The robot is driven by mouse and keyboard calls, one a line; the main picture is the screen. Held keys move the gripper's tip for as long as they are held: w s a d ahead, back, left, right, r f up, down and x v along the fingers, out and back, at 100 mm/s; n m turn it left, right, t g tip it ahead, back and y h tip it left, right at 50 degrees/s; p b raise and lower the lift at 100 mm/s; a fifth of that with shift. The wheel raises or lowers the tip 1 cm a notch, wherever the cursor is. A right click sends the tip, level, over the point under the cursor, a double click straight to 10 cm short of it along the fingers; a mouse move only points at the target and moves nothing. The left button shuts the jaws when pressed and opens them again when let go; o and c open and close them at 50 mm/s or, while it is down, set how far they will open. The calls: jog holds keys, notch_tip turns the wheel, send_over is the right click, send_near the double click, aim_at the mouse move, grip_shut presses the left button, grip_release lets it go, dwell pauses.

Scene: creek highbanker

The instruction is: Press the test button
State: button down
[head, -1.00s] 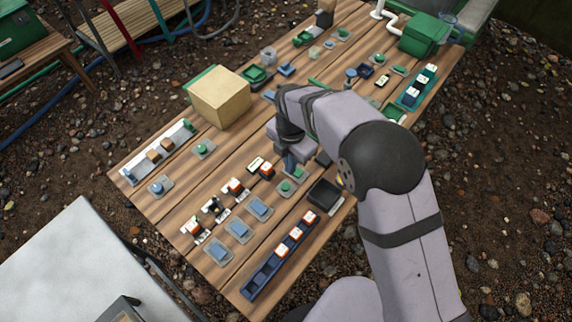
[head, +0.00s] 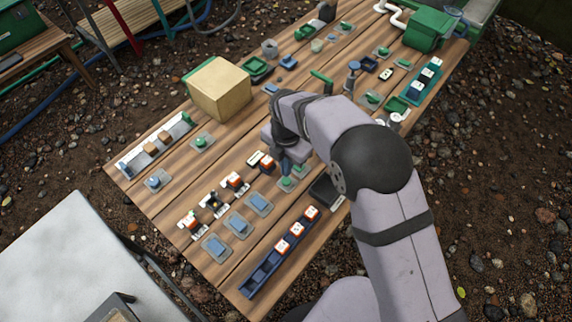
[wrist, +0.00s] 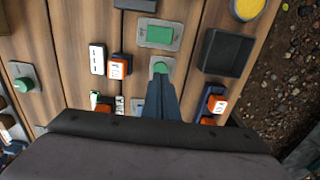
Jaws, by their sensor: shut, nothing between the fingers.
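My gripper (wrist: 160,82) is shut and empty, pointing down at the table. In the wrist view its fingertips overlap the near part of a green button (wrist: 160,66) on a grey plate. In the head view the fingers come down just above or at this same green button (head: 286,182); I cannot tell whether they touch it or whether it is pressed. No readable label shows which button is the test button. Another round green button (wrist: 24,84) is to the left in the wrist view, and a green square control (wrist: 159,35) lies just beyond the fingertips.
A black tray (wrist: 228,52) is right of the fingers. White-and-orange blocks (wrist: 119,67) stand to the left. A blue rack (head: 262,277) with several blocks lies along the near edge. A big tan box (head: 220,90) stands further back. Several blue rockers (head: 237,224) are at front left.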

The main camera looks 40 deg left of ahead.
aim_at(286, 181)
jog(key=shift+f+b, duration=0.75)
jog(key=shift+f, duration=1.15)
jog(key=shift+f, duration=0.45)
dwell(0.7)
jog(key=shift+r, duration=0.1)
jog(key=shift+r+p, duration=0.65)
jog(key=shift+r, duration=0.45)
